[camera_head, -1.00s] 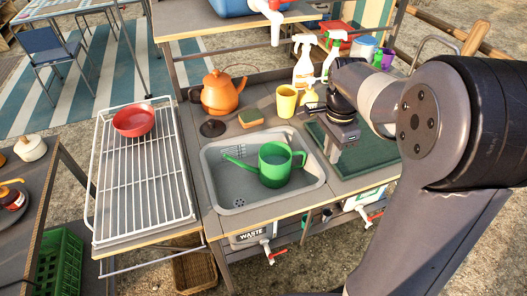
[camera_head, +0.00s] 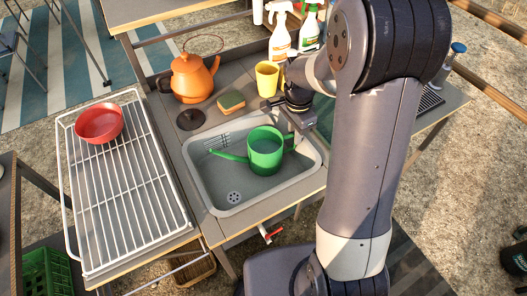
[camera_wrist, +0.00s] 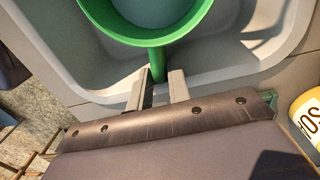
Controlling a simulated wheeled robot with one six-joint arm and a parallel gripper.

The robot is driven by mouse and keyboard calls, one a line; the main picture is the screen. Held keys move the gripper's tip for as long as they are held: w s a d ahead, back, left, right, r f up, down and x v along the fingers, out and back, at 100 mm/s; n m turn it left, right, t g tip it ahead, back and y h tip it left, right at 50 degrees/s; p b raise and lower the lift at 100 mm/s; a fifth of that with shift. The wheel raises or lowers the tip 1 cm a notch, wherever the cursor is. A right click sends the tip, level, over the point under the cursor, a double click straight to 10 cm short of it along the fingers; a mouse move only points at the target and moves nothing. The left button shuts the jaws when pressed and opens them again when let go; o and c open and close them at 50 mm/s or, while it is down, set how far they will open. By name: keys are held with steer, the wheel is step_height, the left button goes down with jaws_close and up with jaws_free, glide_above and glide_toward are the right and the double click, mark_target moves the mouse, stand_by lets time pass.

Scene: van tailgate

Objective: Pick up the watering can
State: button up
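The green watering can (camera_head: 265,150) stands upright in the grey sink basin, with its spout pointing left in the head view. In the wrist view its open round top (camera_wrist: 150,18) is at the upper middle, and its handle runs down toward my fingers. My gripper (camera_wrist: 158,88) is at the handle side of the can. Its two fingers are apart, with the end of the handle between them and a small gap showing. I cannot tell whether either finger touches the handle. In the head view my arm partly hides the gripper (camera_head: 296,138).
A wire rack (camera_head: 118,195) with a red bowl (camera_head: 99,122) is at left.

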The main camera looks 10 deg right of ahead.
steer(key=shift+c, duration=0.6)
jaws_close()
stand_by(0.8)
